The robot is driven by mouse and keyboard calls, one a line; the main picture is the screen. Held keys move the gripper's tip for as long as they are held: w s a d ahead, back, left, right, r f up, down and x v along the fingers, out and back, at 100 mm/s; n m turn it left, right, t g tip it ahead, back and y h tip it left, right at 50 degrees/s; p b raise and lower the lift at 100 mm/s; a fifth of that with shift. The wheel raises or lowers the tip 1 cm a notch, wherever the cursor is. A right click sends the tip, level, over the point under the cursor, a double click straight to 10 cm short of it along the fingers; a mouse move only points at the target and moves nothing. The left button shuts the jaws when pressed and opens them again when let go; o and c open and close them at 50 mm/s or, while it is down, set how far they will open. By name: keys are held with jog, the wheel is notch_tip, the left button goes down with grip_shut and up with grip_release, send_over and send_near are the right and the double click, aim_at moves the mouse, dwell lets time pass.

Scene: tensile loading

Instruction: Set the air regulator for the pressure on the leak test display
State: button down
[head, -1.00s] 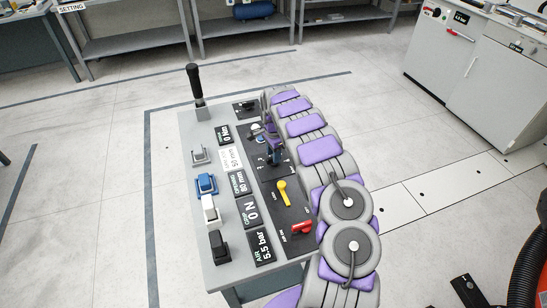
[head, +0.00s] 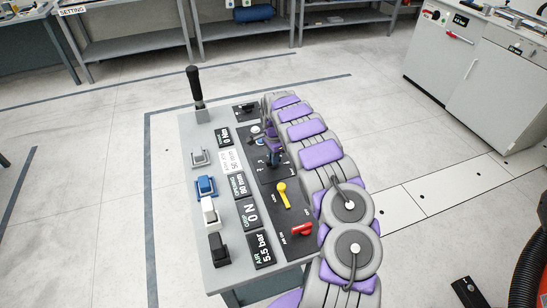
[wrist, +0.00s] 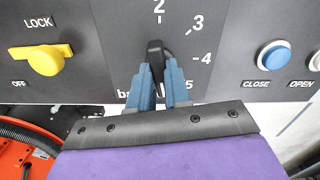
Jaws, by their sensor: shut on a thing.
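The black regulator knob (wrist: 155,52) stands upright on a dark panel, its top end near the 2 of a bar scale running 2 to 5. My gripper (wrist: 157,80) has its blue fingers on both sides of the knob and is shut on it. In the head view my gripper (head: 275,158) is over the dial on the sloping console, and my arm hides part of it. A small black display (head: 461,20) on the far cabinet shows a bar value too small to read surely.
A yellow lock lever (wrist: 45,58) is left of the knob and a blue close button (wrist: 272,55) is right of it. A red lever (head: 302,230) sits lower on the console (head: 208,262). Blue, white and black switches line its left side. Open floor surrounds it.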

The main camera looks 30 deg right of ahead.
jog(key=shift+a+r+n+p, duration=0.15)
jog(key=shift+n+p, duration=0.15)
jog(key=shift+p, duration=0.45)
jog(key=shift+r+n+p, duration=0.1)
jog(key=shift+n+p, duration=0.5)
jog(key=shift+p, duration=0.3)
jog(key=n+p, duration=0.2)
jog(key=shift+n+p, duration=0.3)
jog(key=shift+p, duration=0.1)
jog(key=n+p, duration=0.3)
jog(key=n, duration=0.1)
jog(key=n+p, duration=0.2)
jog(key=n, duration=0.3)
jog(key=n+p, duration=0.2)
jog(key=n, duration=0.4)
jog(key=shift+d, duration=0.2)
jog(key=n+p, duration=0.1)
jog(key=n, duration=0.2)
jog(key=shift+n, duration=0.4)
jog(key=shift+w+n+p, duration=0.1)
jog(key=shift+n+p, duration=0.55)
jog(key=shift+n, duration=1.15)
